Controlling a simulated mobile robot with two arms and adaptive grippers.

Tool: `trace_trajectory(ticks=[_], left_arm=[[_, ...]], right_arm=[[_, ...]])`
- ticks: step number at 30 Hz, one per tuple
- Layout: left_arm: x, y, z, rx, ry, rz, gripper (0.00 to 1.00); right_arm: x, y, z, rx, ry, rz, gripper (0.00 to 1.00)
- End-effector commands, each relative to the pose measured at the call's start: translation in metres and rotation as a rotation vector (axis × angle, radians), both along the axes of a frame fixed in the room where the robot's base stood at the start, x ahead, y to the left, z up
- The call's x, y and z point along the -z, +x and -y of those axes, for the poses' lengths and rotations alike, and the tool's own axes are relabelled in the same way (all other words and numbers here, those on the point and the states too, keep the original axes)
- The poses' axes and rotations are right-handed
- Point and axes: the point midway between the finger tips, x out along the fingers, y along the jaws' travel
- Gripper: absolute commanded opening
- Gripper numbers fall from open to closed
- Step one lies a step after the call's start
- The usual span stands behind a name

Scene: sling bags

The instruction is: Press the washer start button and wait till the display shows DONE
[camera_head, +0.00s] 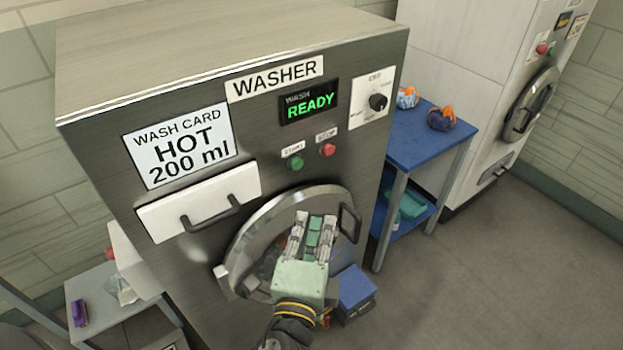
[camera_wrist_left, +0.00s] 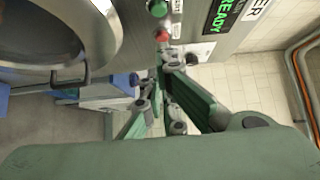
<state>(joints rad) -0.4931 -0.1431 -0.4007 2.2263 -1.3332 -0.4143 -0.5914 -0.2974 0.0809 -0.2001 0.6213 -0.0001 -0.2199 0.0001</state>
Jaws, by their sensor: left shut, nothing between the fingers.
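The washer (camera_head: 90,150) is a grey metal cabinet. Its display (camera_head: 310,101) reads "WASH READY" in green. The green start button (camera_head: 296,162) sits below the display, with the red stop button (camera_head: 328,150) to its right. Both show in the left wrist view, green (camera_wrist_left: 158,8) above red (camera_wrist_left: 162,37). My left gripper (camera_head: 316,218) is shut and empty, in front of the round door (camera_head: 262,228) and below the buttons, apparently touching neither button. Its fingers also show in the left wrist view (camera_wrist_left: 164,92). My right gripper is not in view.
A drawer (camera_head: 200,205) with a handle is left of the door. A blue table (camera_head: 425,150) with small bundles stands to the right, beside a white machine (camera_head: 480,60). A side table (camera_head: 90,285) is at lower left.

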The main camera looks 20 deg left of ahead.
Motion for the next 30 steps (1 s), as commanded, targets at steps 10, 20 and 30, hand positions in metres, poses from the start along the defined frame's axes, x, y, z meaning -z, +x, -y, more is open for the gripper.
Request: trace_trajectory(ticks=[10, 20, 30], left_arm=[[-0.006, 0.056, -0.007, 0.001, 0.002, 0.003, 0.00], [-0.004, 0.110, -0.028, 0.000, 0.003, 0.000, 0.00], [0.000, 0.122, -0.044, 0.001, 0.000, -0.001, 0.00]], right_arm=[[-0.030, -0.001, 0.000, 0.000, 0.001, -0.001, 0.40], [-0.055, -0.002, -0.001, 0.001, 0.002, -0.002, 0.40], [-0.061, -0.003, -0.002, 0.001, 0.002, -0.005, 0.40]])
